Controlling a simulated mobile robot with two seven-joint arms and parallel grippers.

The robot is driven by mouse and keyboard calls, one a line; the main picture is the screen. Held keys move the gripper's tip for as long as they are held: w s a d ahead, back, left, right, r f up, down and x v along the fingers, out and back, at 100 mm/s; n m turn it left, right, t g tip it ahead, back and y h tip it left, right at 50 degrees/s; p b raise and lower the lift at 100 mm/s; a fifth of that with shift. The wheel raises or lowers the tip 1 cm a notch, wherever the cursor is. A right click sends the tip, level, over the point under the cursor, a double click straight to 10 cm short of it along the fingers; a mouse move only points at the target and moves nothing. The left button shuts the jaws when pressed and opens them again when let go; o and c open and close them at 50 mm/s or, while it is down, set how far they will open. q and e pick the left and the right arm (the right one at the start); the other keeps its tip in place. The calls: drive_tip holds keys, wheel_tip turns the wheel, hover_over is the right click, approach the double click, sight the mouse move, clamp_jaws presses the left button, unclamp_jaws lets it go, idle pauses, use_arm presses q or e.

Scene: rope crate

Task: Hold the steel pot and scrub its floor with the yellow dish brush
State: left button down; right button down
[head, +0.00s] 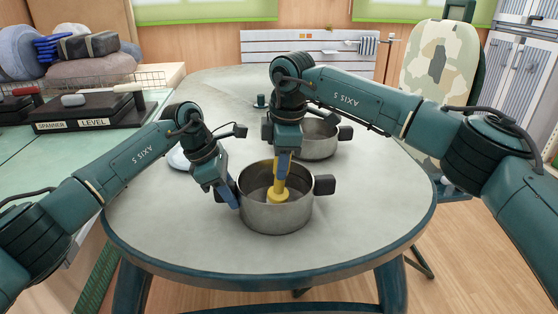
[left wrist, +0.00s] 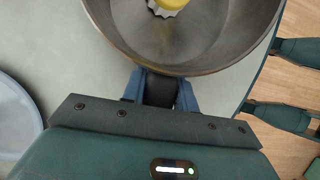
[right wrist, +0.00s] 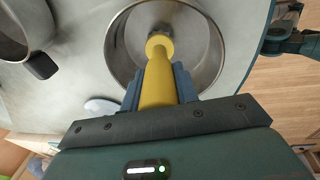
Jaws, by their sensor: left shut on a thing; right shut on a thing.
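The steel pot (head: 277,215) stands upright on the round grey table, with a dark handle at each side. My left gripper (head: 232,198) is shut on the pot's left handle; the left wrist view shows the dark handle (left wrist: 160,90) between the fingers, below the pot's wall (left wrist: 185,68). My right gripper (head: 283,170) is above the pot, shut on the yellow dish brush (head: 278,192). In the right wrist view the yellow handle (right wrist: 158,80) runs between the fingers into the pot (right wrist: 120,52). The brush head is inside the pot; its pale bristles (left wrist: 163,12) show over the floor. Whether they touch it I cannot tell.
A second steel pot (head: 318,140) stands behind, near my right forearm. A pale plate (head: 179,160) lies behind my left gripper. A small dark item (head: 261,101) stands further back. The table's (head: 370,225) right and front parts are clear.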

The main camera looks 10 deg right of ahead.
drive_tip(key=shift+f, duration=0.1)
drive_tip(key=shift+w+a, duration=0.75)
drive_tip(key=shift+a, duration=0.15)
idle(0.4)
drive_tip(key=shift+s, duration=1.5)
drive_tip(key=shift+d, duration=0.2)
drive_tip(key=shift+w, duration=1.55)
